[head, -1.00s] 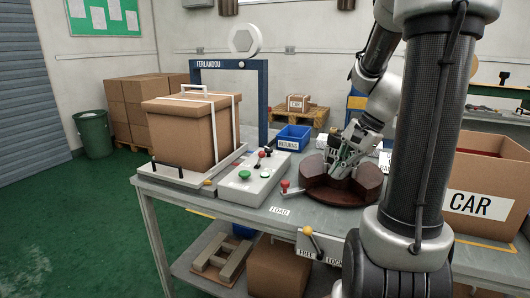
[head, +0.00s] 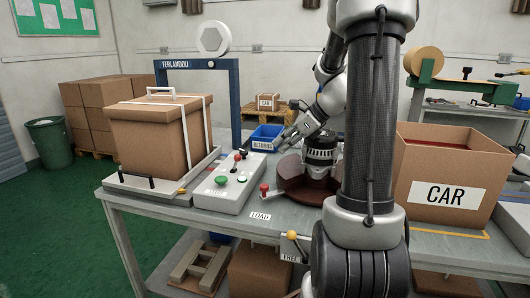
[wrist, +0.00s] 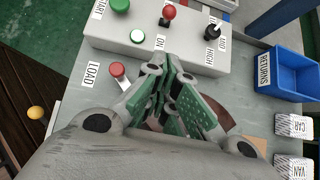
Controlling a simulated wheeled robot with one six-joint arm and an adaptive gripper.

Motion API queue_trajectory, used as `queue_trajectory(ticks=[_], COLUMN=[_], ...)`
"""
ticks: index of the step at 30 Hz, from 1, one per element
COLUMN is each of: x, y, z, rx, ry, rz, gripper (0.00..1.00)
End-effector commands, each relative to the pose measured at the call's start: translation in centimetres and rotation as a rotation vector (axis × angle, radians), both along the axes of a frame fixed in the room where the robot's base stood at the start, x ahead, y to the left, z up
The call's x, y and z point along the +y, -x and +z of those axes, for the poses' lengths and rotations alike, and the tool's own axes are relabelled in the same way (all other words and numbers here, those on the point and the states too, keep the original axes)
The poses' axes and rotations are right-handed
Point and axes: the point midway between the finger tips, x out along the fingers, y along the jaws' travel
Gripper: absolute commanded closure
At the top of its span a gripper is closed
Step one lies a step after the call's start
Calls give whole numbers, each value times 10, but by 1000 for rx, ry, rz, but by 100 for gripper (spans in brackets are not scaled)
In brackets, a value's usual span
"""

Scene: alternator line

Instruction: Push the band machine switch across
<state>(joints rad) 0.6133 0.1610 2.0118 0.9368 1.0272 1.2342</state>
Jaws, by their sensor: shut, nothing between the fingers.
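The band machine has a blue arch (head: 238,100) marked FERLANDOU and a grey-white control box (head: 203,201). On the box is a red-knobbed switch (head: 237,158); in the wrist view this switch (wrist: 169,13) stands by the word ON. A black-knobbed lever (wrist: 213,30) marked MID and HIGH, a green button (wrist: 120,5) and a white button (wrist: 137,36) are beside it. My gripper (head: 282,143) is shut and empty, above the table to the right of the box. In the wrist view its fingertips (wrist: 158,62) point towards the box's near edge, apart from the switch.
A strapped carton (head: 155,140) stands left of the box. A red-knobbed LOAD lever (head: 264,188) and a brown round fixture (head: 292,180) holding an alternator (head: 320,152) are close by. A blue RETURNS bin (head: 266,133) is behind. A CAR carton (head: 410,175) stands right.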

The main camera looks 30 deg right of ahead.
Motion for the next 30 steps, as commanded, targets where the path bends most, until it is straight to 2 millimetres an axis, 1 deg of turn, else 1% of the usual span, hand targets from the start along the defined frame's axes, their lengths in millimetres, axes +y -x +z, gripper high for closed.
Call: queue_trajectory(ticks=[5,14,18,21,25,30], x=[16,47,62,68,72,73], y=[-15,-47,-63,-70,-75,-76], z=[-22,-68,-66,-66,-66,-66], rx=[4,4,0,0,1,1], ry=[-2,-2,0,1,1,1], rz=[4,4,4,4,1,1], gripper=[100,100,100,100,100,100])
